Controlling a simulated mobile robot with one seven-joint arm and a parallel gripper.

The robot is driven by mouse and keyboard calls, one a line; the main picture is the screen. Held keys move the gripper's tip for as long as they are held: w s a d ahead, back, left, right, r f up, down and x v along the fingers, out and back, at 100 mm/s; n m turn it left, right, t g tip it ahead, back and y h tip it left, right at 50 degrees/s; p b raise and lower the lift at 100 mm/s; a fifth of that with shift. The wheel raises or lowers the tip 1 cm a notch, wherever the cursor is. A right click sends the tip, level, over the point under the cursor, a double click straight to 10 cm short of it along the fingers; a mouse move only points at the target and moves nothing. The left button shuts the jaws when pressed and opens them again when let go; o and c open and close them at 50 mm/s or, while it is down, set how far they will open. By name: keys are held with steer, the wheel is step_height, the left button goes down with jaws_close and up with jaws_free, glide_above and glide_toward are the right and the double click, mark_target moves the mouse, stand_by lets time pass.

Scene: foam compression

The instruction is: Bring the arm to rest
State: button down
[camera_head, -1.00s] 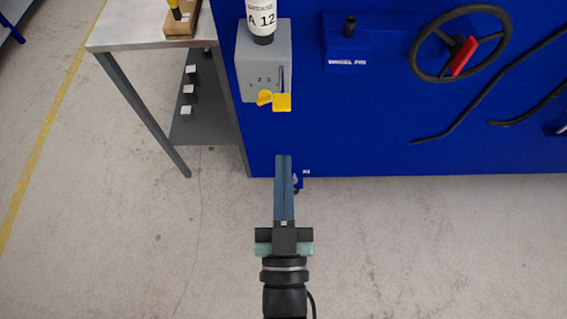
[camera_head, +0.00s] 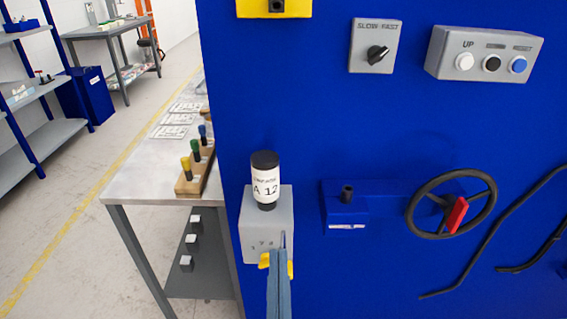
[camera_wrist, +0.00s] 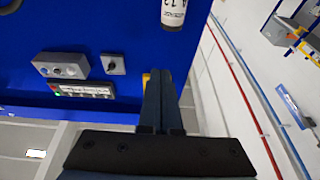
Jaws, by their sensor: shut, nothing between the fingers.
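My gripper (camera_head: 279,262) shows at the bottom of the head view, its two long blue-grey fingers pressed together with nothing between them. In that view the fingertips overlap the lower front of a grey box (camera_head: 266,222) on the blue machine panel (camera_head: 370,270). Yellow parts (camera_head: 264,260) of the box show on both sides of the fingers. Whether the fingers touch the box cannot be told. In the wrist view the shut fingers (camera_wrist: 158,80) point toward the blue panel, below a labelled cylinder (camera_wrist: 174,14).
A black-capped cylinder labelled A 12 (camera_head: 265,182) stands on the grey box. A handwheel (camera_head: 450,205) with a red handle, a speed knob (camera_head: 377,54) and a button box (camera_head: 484,56) are on the panel. A metal table (camera_head: 140,185) with colored-handled tools (camera_head: 196,160) stands left.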

steer(key=w+r+t, duration=0.3)
steer(key=r, duration=1.8)
steer(key=s+r+t+p, duration=0.1)
steer(key=s+r+p, duration=0.2)
steer(key=r+p, duration=0.4)
steer(key=s+r+t+p, duration=0.1)
steer(key=s+r+p, duration=0.2)
steer(key=r, duration=2)
steer(key=p, duration=0.3)
steer(key=shift+d+r+t+p, duration=0.15)
steer(key=shift+d+t+p, duration=0.15)
steer(key=shift+p, duration=0.05)
steer(key=shift+s, duration=0.1)
